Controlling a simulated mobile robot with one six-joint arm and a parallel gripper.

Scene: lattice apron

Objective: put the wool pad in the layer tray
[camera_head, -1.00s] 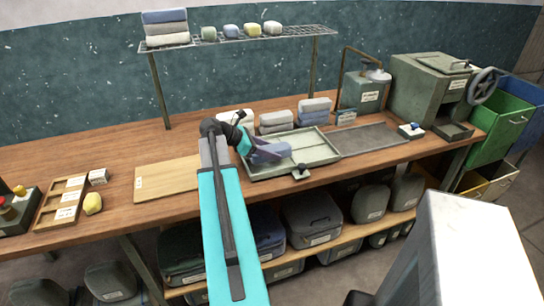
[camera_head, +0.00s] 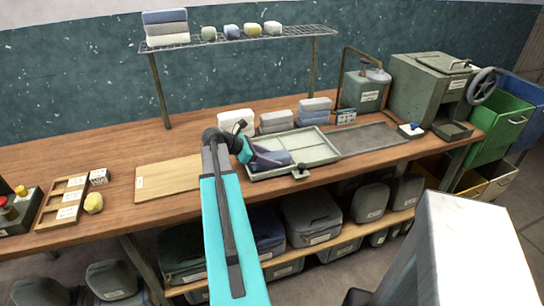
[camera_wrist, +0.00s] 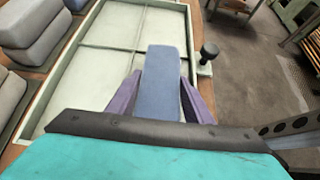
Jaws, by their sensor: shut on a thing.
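The wool pad (camera_wrist: 160,82) is a blue-grey block held between the purple fingers of my gripper (camera_wrist: 160,100). It also shows in the head view (camera_head: 277,157), low over the left part of the layer tray. The layer tray (camera_head: 317,147) is pale green, shallow and split by thin dividers; its empty cells show in the wrist view (camera_wrist: 107,62). My gripper is shut on the pad, which lies within the tray's outline near one side wall. I cannot tell whether the pad touches the tray floor.
Stacks of grey and white pads (camera_head: 276,119) stand just behind the tray. A black knob (camera_head: 300,170) sits at its front edge. A wooden board (camera_head: 168,180) lies to the left and a dark flat plate (camera_head: 372,138) to the right. A wire shelf (camera_head: 240,38) stands above.

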